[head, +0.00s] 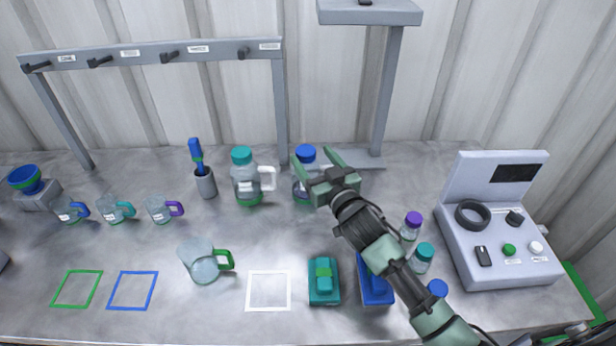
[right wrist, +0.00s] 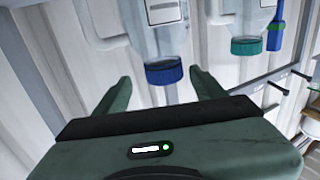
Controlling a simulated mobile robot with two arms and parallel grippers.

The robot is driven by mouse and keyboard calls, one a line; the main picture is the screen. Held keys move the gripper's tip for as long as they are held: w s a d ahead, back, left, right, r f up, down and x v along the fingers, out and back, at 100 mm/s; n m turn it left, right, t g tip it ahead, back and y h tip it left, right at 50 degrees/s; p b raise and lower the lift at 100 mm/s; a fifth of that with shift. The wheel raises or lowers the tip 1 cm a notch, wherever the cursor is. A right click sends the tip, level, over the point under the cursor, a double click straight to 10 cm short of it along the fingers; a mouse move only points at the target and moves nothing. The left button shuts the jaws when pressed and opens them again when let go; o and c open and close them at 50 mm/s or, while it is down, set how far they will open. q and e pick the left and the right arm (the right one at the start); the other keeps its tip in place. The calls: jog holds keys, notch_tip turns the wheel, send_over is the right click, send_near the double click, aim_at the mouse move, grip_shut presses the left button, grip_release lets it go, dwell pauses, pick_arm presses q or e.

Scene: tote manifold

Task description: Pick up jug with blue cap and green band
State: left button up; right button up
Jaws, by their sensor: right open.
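A clear jug with a blue cap (head: 306,153) stands upright at the back of the table. Its lower part is partly hidden by my right gripper, and its low band looks purplish, though I cannot tell surely. My right gripper (head: 312,156) is open, with its fingers on either side of the jug near the cap. In the right wrist view the blue cap (right wrist: 164,74) shows between the open fingers (right wrist: 160,80), and nothing is gripped. A teal-capped jug (head: 243,172) with a green band and white handle stands just left. My left gripper is not in view.
A holder with a blue brush (head: 205,183) stands left of the jugs. A glass mug with a green handle (head: 205,262), small capped bottles (head: 411,226) and a control box (head: 500,245) are nearby. A rack post (head: 391,100) rises behind.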

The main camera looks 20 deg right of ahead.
aim_at(306, 150)
jog(key=shift+w+a+r+p, duration=0.15)
jog(key=shift+w+r+p, duration=0.05)
jog(key=shift+w, duration=0.3)
jog(key=shift+w+a+r+p, duration=0.15)
jog(key=shift+w+p, duration=0.05)
jog(key=shift+w, duration=0.25)
jog(key=shift+w+a+p, duration=0.2)
jog(key=shift+w+p, duration=0.1)
jog(key=shift+w, duration=0.5)
jog(key=shift+w+a+f, duration=0.1)
jog(key=shift+w+a, duration=0.1)
jog(key=shift+w, duration=1)
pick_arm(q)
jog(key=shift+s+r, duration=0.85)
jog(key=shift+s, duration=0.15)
pick_arm(e)
grip_shut()
